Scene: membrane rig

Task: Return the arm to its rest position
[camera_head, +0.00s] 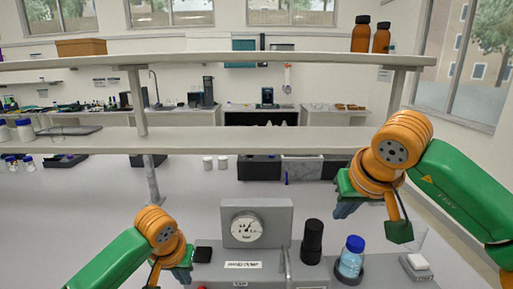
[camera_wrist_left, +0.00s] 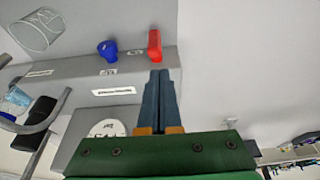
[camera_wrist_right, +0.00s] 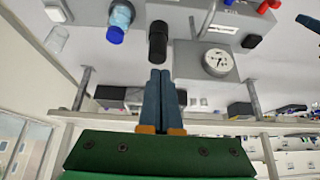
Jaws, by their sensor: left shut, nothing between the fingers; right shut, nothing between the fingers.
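My left arm comes in at the lower left of the head view, with its gripper (camera_head: 180,265) low beside the left side of the grey rig. In the left wrist view the left gripper's two blue fingers (camera_wrist_left: 160,80) are together with nothing between them. My right arm comes in from the right, with its gripper (camera_head: 345,209) raised in front of the shelf, above and behind the blue-capped bottle (camera_head: 350,257). In the right wrist view the right gripper's fingers (camera_wrist_right: 160,80) are also together and empty.
The grey rig with a round gauge (camera_head: 246,229) stands at the front centre. A black cylinder (camera_head: 312,242) stands beside the bottle. A two-level shelf (camera_head: 230,141) spans behind. Red (camera_wrist_left: 155,45) and blue (camera_wrist_left: 107,50) knobs show on the rig in the left wrist view.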

